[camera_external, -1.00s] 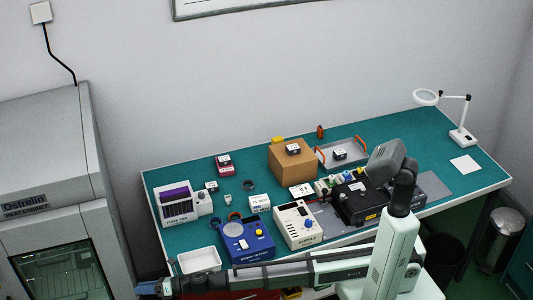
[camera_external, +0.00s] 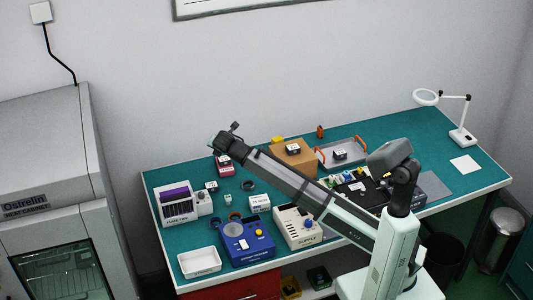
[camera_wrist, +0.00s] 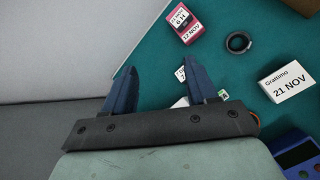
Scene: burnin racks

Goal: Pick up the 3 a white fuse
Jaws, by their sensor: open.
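Nearby are a red-and-white dated box (camera_wrist: 184,20), a dark ring (camera_wrist: 240,42) and a white "Grattimo" box (camera_wrist: 288,84). A purple-topped device (camera_external: 178,205), blue device (camera_external: 246,240) and cardboard box (camera_external: 284,160) stand around. A white tray (camera_external: 200,262) is at the front left.

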